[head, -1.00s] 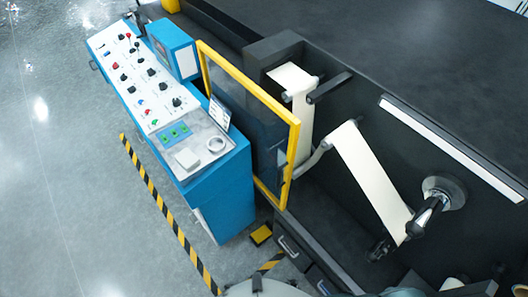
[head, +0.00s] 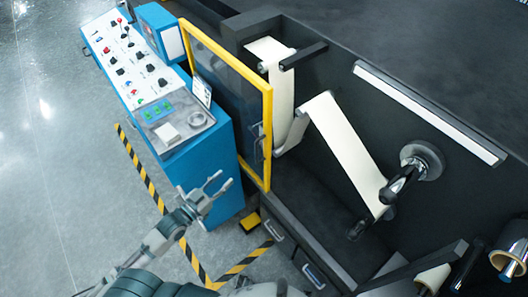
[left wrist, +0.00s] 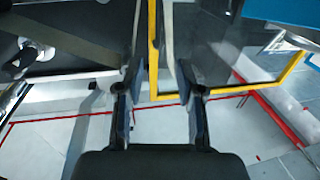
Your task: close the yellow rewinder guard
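The yellow rewinder guard (head: 267,130) is a clear panel in a yellow frame. It stands swung out from the dark machine face, beside the blue console, with a grey handle near its right edge. In the left wrist view its yellow frame (left wrist: 232,91) lies beyond the fingers. My left gripper (head: 222,181) is open and empty, and in the head view it appears below and left of the guard's lower corner, in front of the console. The left wrist view shows its two fingers (left wrist: 160,72) spread apart. My right gripper is not in view.
The blue console (head: 212,155) with knobs and buttons stands left of the guard. A white web (head: 345,150) runs over rollers on the machine right of it. Rolls (head: 434,278) show at the lower right. Black-and-yellow tape (head: 145,175) marks the open floor.

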